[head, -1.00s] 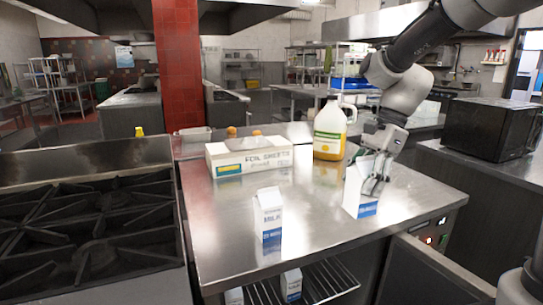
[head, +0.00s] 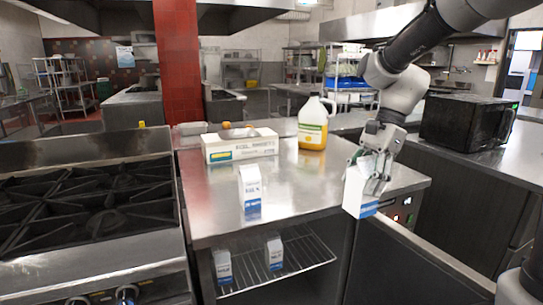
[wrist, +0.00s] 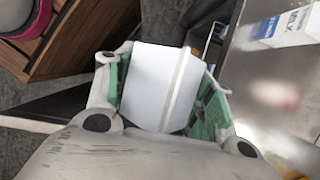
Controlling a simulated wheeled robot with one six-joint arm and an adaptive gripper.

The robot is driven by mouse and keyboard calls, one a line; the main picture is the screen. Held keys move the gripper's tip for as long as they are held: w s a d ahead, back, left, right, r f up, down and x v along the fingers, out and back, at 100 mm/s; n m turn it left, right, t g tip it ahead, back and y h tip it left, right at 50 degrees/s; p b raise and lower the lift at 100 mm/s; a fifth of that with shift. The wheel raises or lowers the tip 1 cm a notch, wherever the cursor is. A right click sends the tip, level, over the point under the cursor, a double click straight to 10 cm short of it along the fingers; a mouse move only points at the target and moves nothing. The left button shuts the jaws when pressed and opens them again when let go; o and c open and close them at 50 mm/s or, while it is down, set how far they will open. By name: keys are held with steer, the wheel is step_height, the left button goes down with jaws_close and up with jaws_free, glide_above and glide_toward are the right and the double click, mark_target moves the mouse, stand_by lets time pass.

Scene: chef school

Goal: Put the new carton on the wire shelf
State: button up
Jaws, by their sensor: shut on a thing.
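My gripper (head: 372,168) is shut on a white and blue carton (head: 357,194), held slightly tilted just off the counter's front edge. In the wrist view this carton (wrist: 158,85) sits between the green-padded fingers, its plain white side showing. The wire shelf (head: 308,262) is below the countertop, to the left of and lower than my gripper. Two similar cartons stand on it, one at left (head: 223,266) and one near the middle (head: 274,252). Another milk carton (head: 250,190) stands upright on the counter and also shows in the wrist view (wrist: 287,27).
A stove (head: 90,200) is on the left. The shelf's right part looks clear. A dark panel (head: 420,260) stands at right below the counter.

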steer(key=shift+w+d+r+n+g, duration=0.1)
steer(key=shift+w+d+n+g, duration=0.25)
steer(key=shift+n, duration=0.35)
steer(key=w+d+f+n+g+h, duration=0.25)
steer(key=w+d+f+n, duration=0.25)
steer(key=w+f+n, duration=0.55)
step_height(320, 180, down, 16)
steer(key=d+n+h, duration=0.1)
steer(key=d, duration=0.1)
steer(key=shift+s+r+t, duration=0.2)
steer(key=shift+s+t, duration=0.1)
steer(key=shift+s, duration=0.15)
